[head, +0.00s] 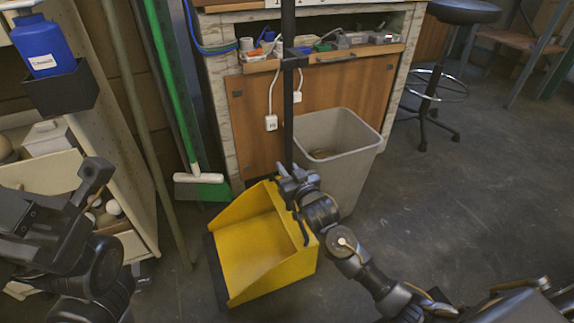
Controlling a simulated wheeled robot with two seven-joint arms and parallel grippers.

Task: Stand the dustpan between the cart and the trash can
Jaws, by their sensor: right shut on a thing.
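The yellow dustpan (255,250) has a long black upright handle (288,100). It is in front of the workbench, with its open side facing left. I cannot tell whether its base touches the floor. My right gripper (291,182) is shut on the handle low down, just above the pan, and hides part of it. The grey trash can (345,165) stands behind and to the right of the pan. The beige cart (130,150) stands at the left, with a gap between it and the pan. My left gripper (92,185) is in front of the cart, apart from the dustpan; its jaw opening is unclear.
A workbench (245,130) with wooden doors stands behind. A broom (200,178) with a green pole and another pole (140,120) lean between cart and bench. A blue bottle (42,45) sits in the cart's black holder.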

